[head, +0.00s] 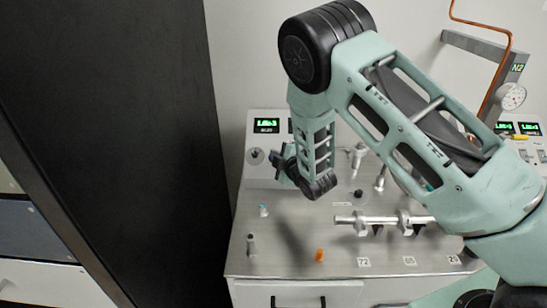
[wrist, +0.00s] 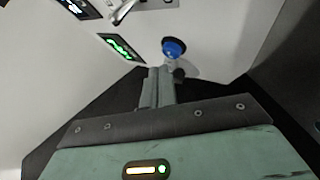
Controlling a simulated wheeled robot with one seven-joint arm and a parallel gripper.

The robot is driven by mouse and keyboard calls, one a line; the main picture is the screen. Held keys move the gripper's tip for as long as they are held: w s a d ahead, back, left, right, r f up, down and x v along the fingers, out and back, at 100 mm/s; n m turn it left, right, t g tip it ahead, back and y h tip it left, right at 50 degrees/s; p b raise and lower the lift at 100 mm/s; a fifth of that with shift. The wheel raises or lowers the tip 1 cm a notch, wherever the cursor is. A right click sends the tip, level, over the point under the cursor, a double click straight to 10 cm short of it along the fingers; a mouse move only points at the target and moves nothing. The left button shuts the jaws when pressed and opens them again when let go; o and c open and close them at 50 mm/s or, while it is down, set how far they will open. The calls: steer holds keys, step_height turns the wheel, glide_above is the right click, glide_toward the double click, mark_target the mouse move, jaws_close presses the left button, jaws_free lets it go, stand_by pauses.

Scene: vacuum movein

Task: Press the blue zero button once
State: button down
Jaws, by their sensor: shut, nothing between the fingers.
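The blue button (wrist: 174,48) is a round dome on the pale panel (wrist: 215,25) in the wrist view. My gripper (wrist: 168,72) is shut and empty. Its fingertips appear just below the button in the picture; I cannot tell whether they touch it. In the head view my gripper (head: 280,162) is at the upright panel at the back of the bench. I cannot make out the blue button there; my gripper and wrist likely cover it.
A green-lit display (wrist: 120,46) is left of the button. On the bench (head: 290,270) stand a blue-topped peg (head: 263,210), a grey post (head: 251,245), an orange piece (head: 319,255) and a metal bar (head: 385,220). A tall dark panel (head: 130,130) rises at the left.

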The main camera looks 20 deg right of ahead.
steer(key=shift+f, duration=0.15)
steer(key=shift+w+f+b, duration=0.2)
steer(key=shift+w+b, duration=0.05)
steer(key=shift+b, duration=0.25)
steer(key=shift+w+d+f+b, duration=0.15)
steer(key=shift+w+f+b, duration=0.15)
steer(key=shift+b, duration=0.2)
stand_by(0.7)
stand_by(0.3)
steer(key=shift+s+r+p, duration=0.35)
steer(key=shift+s+r, duration=0.2)
steer(key=shift+r, duration=0.1)
steer(key=s+r, duration=0.1)
steer(key=s+a+r+p, duration=0.1)
steer(key=r+p, duration=0.1)
steer(key=r, duration=0.1)
steer(key=shift+s+a, duration=0.15)
steer(key=shift+s, duration=0.25)
stand_by(0.5)
